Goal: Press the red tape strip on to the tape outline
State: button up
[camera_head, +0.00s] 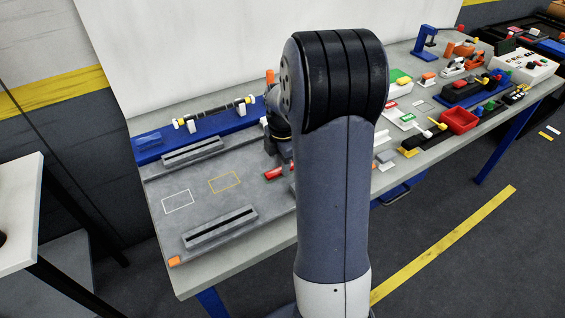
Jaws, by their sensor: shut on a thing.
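A short red piece (274,172), which looks like the red tape strip, shows at the left edge of my arm, low over the grey board (213,212). My gripper (282,158) is mostly hidden behind my arm; only a dark part of it shows, just above the red piece. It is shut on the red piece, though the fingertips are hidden. Two tape outlines are on the board, to the left of my gripper: a yellow one (224,182) and a white one (178,201). Both are empty. I cannot tell whether the red piece touches the board.
Slotted grey bars stand behind (193,151) and in front (220,227) of the outlines. A blue rail (230,122) with a dark rod lies at the back. An orange block (174,261) is at the front left corner. A red bin (459,121) and several parts crowd the right.

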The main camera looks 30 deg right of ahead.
jog(key=shift+f, duration=0.1)
jog(key=o, duration=0.9)
jog(key=shift+o, duration=0.2)
notch_tip(320, 180, up, 11)
